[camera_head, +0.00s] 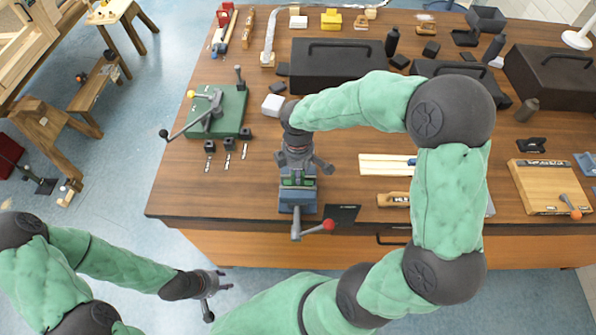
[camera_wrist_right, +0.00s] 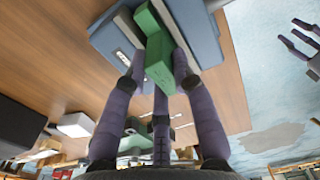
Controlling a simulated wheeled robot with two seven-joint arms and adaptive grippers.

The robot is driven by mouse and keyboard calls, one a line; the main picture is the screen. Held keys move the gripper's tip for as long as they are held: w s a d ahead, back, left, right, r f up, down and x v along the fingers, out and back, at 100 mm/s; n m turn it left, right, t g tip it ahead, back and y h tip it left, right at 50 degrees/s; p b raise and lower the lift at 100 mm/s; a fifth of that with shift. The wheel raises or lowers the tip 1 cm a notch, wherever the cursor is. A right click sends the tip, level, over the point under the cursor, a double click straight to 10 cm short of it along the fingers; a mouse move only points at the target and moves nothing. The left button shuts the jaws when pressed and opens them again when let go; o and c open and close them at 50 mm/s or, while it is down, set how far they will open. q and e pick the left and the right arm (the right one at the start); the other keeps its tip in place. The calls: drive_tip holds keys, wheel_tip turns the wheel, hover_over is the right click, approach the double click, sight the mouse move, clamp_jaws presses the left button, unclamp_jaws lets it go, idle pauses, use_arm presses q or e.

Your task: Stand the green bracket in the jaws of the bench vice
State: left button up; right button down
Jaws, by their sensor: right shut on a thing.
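The green bracket (camera_head: 298,181) is at the top of the blue-grey bench vice (camera_head: 297,201) near the table's front edge. In the right wrist view the bracket (camera_wrist_right: 158,62) lies between my right gripper's fingers, its far part over the gap between the jaws of the vice (camera_wrist_right: 112,42). I cannot tell how deep it sits in the jaws. My right gripper (camera_head: 300,164) is above the vice, shut on the bracket. My left gripper (camera_head: 208,296) is empty, with its fingers apart, off the table's front edge at lower left. Its fingers also show in the right wrist view (camera_wrist_right: 304,42).
The vice handle with a red knob (camera_head: 328,226) sticks out in front. A green plate with a lever clamp (camera_head: 222,112) and small black blocks (camera_head: 228,144) stand left. A white box (camera_head: 273,105) is behind. Pale strips (camera_head: 385,165) and a wooden board (camera_head: 550,187) lie right.

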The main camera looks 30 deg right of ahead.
drive_tip(key=shift+f, duration=0.15)
drive_tip(key=c, duration=1)
unclamp_jaws()
drive_tip(key=shift+r, duration=0.55)
wheel_tip(320, 180, up, 11)
drive_tip(key=shift+r+p, duration=0.2)
drive_tip(key=shift+p, duration=0.75)
